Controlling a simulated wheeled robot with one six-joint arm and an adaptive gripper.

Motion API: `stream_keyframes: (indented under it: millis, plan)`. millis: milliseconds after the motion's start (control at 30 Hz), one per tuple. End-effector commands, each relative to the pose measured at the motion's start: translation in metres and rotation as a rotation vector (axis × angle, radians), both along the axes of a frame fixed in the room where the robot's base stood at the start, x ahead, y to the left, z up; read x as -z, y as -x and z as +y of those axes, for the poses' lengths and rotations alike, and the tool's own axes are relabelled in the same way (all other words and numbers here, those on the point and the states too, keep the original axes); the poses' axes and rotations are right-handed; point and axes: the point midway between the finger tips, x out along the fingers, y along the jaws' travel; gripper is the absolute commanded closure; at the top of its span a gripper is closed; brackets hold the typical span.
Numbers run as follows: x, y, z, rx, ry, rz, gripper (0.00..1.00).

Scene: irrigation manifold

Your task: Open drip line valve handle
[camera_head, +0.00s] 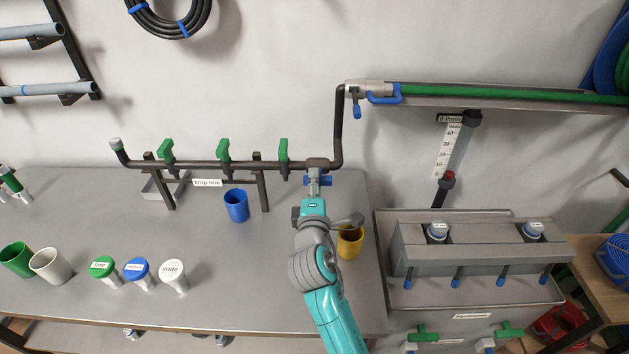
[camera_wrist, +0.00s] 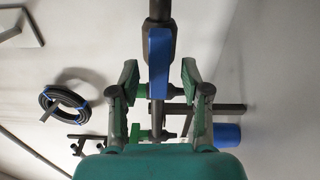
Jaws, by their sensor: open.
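A dark horizontal pipe (camera_head: 205,164) runs above the table, with a white label reading "Drip line" (camera_head: 207,183) below it. Three green handles (camera_head: 223,149) stand on the pipe. A blue valve handle (camera_wrist: 159,55) is at the pipe's right end, partly hidden by my gripper in the head view. My gripper (camera_head: 316,181) is at this right end. In the wrist view its fingers are open, one on each side of the blue handle, with gaps visible between them and the handle. The handle lies in line with the pipe in that view.
A blue cup (camera_head: 236,205) stands under the pipe, and a yellow cup (camera_head: 349,241) stands beside my arm. A dark riser (camera_head: 338,125) goes up at the right to a blue-handled fitting (camera_head: 383,97). The table's middle (camera_head: 190,235) is clear.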

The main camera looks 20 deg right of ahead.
Motion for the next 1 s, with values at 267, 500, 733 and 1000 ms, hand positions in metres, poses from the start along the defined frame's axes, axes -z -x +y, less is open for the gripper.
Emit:
stream_keyframes:
  millis: [267,500,733,1000]
  plan:
    - [0.001,0.053,0.018,-0.004,0.001,0.002,0.53]
    - [0.001,0.088,0.03,-0.003,0.0,0.002,0.53]
    - [0.001,0.1,0.033,-0.002,0.001,0.001,0.53]
    - [0.0,0.1,0.033,-0.001,0.0,0.001,0.53]
